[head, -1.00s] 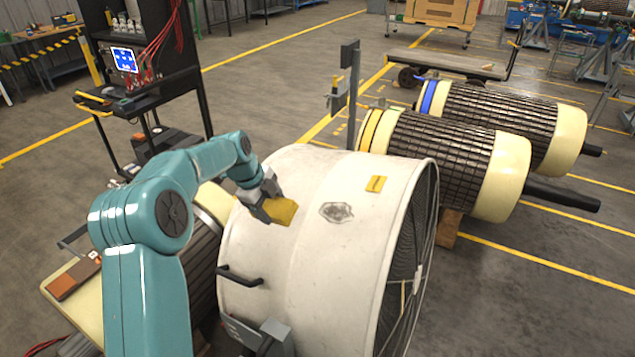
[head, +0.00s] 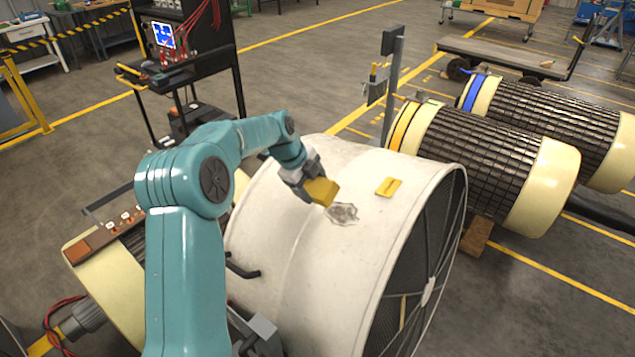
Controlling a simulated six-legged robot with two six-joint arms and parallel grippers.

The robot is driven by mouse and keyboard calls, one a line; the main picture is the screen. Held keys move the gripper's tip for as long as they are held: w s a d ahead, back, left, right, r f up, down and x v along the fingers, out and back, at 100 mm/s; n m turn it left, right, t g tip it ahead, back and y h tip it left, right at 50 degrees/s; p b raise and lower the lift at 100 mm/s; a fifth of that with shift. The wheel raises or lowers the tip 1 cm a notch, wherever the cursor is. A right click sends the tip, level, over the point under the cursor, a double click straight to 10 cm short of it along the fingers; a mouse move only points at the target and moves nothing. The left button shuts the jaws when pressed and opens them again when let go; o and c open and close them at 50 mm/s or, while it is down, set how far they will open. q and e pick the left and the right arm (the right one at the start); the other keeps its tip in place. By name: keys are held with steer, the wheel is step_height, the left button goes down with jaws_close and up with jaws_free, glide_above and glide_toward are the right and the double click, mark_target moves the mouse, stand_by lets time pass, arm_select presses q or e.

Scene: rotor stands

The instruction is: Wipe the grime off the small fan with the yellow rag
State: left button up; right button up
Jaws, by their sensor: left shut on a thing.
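The fan (head: 305,255) is a cream drum with a dark grille facing right. A grey grime patch (head: 343,214) shows on top of its housing, beside a yellow label (head: 388,187). My left gripper (head: 312,185) is shut on the yellow rag (head: 322,192). The rag is at the upper left edge of the grime patch, close over the housing. I cannot tell whether it touches the surface. My right gripper is not in view.
Two dark rotors with cream ends, one nearer (head: 480,155) and one farther (head: 555,115), lie to the right. A grey post (head: 391,85) stands behind the fan. A black cart with a blue screen (head: 164,35) is at the back left. A black handle (head: 243,268) sticks out from the fan's side.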

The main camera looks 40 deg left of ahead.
arm_select(q)
steer(key=shift+a+f, duration=0.1)
steer(key=shift+f, duration=0.35)
steer(key=b+x, duration=0.1)
steer(key=x, duration=0.2)
steer(key=shift+f, duration=0.2)
steer(key=shift+w+f, duration=0.2)
steer(key=shift+f, duration=0.25)
steer(key=shift+w+d, duration=0.1)
steer(key=shift+d, duration=0.2)
steer(key=shift+a+f, duration=0.1)
steer(key=shift+a, duration=0.05)
